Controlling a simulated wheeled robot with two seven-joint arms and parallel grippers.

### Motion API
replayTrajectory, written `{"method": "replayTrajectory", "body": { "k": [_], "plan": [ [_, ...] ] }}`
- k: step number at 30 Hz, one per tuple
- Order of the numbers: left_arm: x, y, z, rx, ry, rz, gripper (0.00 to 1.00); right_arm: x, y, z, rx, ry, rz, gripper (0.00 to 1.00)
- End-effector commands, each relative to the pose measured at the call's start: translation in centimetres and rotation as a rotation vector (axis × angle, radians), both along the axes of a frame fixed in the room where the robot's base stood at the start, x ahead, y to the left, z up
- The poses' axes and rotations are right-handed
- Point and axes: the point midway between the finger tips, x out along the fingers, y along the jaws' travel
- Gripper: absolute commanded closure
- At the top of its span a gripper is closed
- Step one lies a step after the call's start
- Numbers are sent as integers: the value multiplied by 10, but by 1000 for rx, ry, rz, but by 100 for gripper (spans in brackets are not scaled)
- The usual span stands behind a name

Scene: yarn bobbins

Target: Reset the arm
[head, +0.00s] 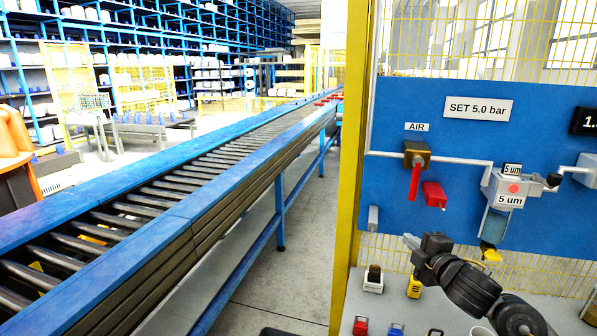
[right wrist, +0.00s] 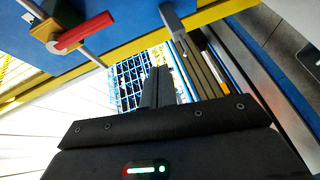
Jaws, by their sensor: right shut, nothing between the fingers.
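My right gripper (head: 411,241) is in front of the lower part of the blue panel (head: 450,110) in the head view, pointing up and left. Its fingers are shut with nothing between them. In the right wrist view the closed fingers (right wrist: 157,85) stand in the middle. The red valve handle (head: 415,182) under the AIR label hangs down, above the gripper and apart from it. The handle also shows at the upper left of the right wrist view (right wrist: 84,32). My left gripper is not in view.
A blue roller conveyor (head: 170,190) runs along the left. A yellow post (head: 350,150) stands left of the panel. A filter unit (head: 503,190) is mounted on the panel at the right. Small coloured items, among them a yellow one (head: 414,287), stand on the surface below. Shelves (head: 150,40) are far back.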

Motion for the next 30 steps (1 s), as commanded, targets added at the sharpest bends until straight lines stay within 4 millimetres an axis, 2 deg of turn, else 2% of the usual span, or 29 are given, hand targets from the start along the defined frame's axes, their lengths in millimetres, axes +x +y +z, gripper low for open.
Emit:
{"method": "replayTrajectory", "body": {
  "k": [1,3,5,6,8,9,12,18,24,28,29,30],
  "plan": [
    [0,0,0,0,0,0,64,-17,12,-38,77,76,-22,100],
    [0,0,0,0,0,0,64,-46,24,-85,194,186,-80,100],
    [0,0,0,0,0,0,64,-75,32,-124,299,287,-144,100],
    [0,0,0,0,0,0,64,-97,36,-147,367,353,-191,100],
    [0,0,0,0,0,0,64,-132,42,-181,466,456,-270,100],
    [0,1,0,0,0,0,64,-156,46,-201,527,522,-325,100],
    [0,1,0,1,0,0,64,-213,51,-239,654,666,-462,100],
    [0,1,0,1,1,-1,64,-299,56,-279,801,859,-673,100],
    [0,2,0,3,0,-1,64,-367,62,-297,905,996,-854,100],
    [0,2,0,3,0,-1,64,-408,66,-303,959,1075,-969,100],
    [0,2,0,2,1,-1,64,-410,66,-308,964,1084,-983,100],
    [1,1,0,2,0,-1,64,-404,67,-321,958,1085,-979,100]
  ]
}}
